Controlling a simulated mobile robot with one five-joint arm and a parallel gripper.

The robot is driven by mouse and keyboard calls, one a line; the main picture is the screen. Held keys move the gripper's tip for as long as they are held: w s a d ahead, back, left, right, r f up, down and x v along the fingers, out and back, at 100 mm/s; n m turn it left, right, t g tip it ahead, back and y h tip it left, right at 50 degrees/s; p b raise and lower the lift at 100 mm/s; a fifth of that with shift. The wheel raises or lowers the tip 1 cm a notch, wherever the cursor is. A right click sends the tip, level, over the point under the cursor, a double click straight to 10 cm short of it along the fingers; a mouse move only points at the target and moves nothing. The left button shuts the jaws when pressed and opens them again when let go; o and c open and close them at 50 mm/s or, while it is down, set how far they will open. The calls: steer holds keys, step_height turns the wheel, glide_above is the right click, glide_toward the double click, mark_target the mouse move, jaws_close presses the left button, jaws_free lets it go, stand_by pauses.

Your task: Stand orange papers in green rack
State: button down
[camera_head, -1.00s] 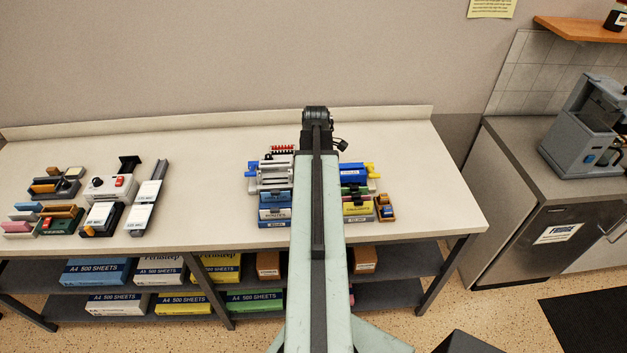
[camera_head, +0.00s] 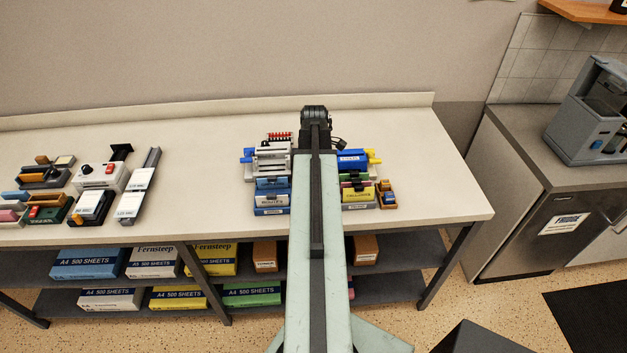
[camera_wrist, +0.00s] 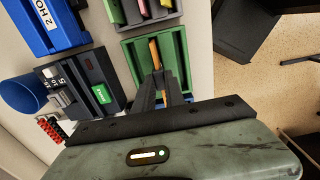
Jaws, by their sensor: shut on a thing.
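The green rack (camera_wrist: 182,58) shows in the upper middle of the wrist view, as an open tray with raised walls. My gripper (camera_wrist: 160,80) reaches over it, its dark fingers pointing into it. The fingers are shut on the orange papers (camera_wrist: 154,53), seen as a thin upright orange strip between the rack's walls. I cannot tell whether the papers' lower edge touches the rack floor. In the head view my arm hides the gripper and papers, and I cannot make out the rack there.
A black device with a green label (camera_wrist: 101,94) stands left of the rack in the wrist view, near a blue box (camera_wrist: 40,22). In the head view, the bench (camera_head: 205,190) is bare between the two groups of office items.

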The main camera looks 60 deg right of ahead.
steer(key=c, duration=1.3)
jaws_free()
steer(key=shift+r, duration=0.1)
step_height(320, 180, up, 9)
steer(key=p, duration=0.9)
